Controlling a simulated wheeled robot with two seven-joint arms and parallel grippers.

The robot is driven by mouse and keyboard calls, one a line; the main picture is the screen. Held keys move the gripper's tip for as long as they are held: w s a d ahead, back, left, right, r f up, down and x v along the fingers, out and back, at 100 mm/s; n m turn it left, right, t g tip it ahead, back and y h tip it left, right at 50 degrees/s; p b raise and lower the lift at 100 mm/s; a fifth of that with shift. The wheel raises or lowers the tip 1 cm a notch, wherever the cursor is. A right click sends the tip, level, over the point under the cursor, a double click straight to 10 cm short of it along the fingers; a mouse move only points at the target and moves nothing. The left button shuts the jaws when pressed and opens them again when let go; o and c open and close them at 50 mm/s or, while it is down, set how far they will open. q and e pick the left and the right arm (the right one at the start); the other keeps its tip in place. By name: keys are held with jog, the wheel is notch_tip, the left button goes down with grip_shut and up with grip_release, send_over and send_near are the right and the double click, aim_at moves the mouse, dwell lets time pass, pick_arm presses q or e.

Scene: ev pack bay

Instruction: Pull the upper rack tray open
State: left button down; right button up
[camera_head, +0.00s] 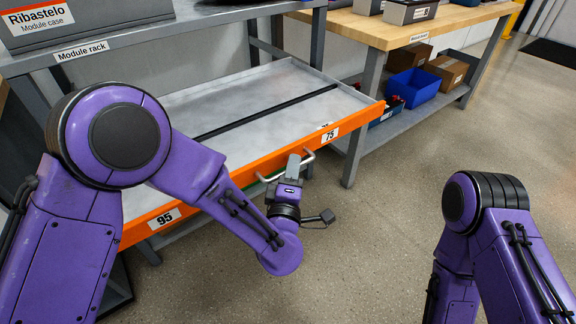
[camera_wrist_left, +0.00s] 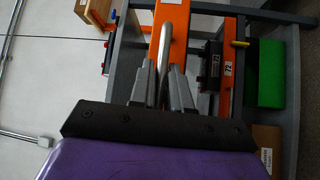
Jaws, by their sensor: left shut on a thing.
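The upper rack tray (camera_head: 250,97) is grey with an orange front (camera_head: 285,148) labelled 95 and 75, and it stands out from the module rack. It looks empty, with a dark strip across its floor. A metal bar handle (camera_head: 307,158) sits on the orange front; it also shows in the left wrist view (camera_wrist_left: 167,45). My left gripper (camera_head: 292,168) is at this handle, in front of the tray. In the left wrist view its two grey fingers (camera_wrist_left: 163,78) are closed around the bar. Of my right arm only the links show, at the lower right; its gripper is out of view.
A module case (camera_head: 85,22) stands on the rack top (camera_head: 150,40). A wooden workbench (camera_head: 430,32) stands at the back right, with a blue bin (camera_head: 414,88) and cardboard boxes (camera_head: 447,70) on its lower shelf. The floor (camera_head: 385,210) before the tray is clear.

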pick_arm(q)
jog(key=c, duration=1.2)
grip_release()
jog(key=shift+a, duration=0.1)
jog(key=s+f, duration=0.1)
jog(key=s, duration=0.9)
jog(key=shift+s+a+f+b, duration=0.2)
jog(key=shift+a+b, duration=0.2)
jog(key=shift+b, duration=0.05)
